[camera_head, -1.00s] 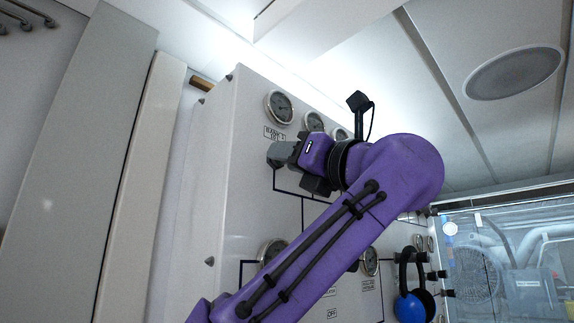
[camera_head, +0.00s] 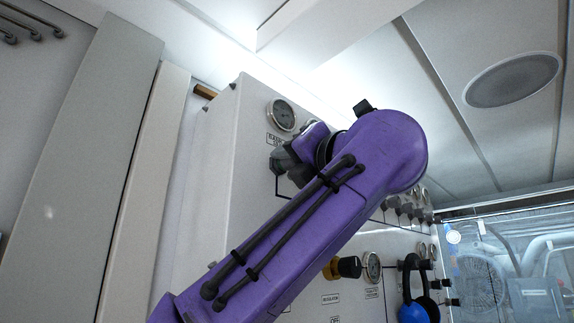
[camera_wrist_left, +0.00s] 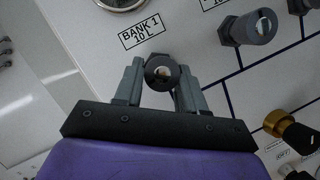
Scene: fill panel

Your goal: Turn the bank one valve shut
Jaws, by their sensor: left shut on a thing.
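The bank one valve is a dark grey knob (camera_wrist_left: 161,72) under the "BANK 1 10 L" label (camera_wrist_left: 141,31) in the left wrist view. My left gripper (camera_wrist_left: 161,85) has a finger on each side of it and is shut on it. In the head view the left gripper (camera_head: 284,158) is at the valve on the upper left of the white panel (camera_head: 225,170), and my purple forearm covers much of the panel. The knob is mostly hidden there by the gripper. My right gripper is not in view.
A round gauge (camera_head: 282,114) sits above the valve. In the left wrist view another grey valve (camera_wrist_left: 250,28) is to the right, and a brass-and-black regulator knob (camera_wrist_left: 290,130) is lower right. Blue ear defenders (camera_head: 412,310) hang at the panel's lower right.

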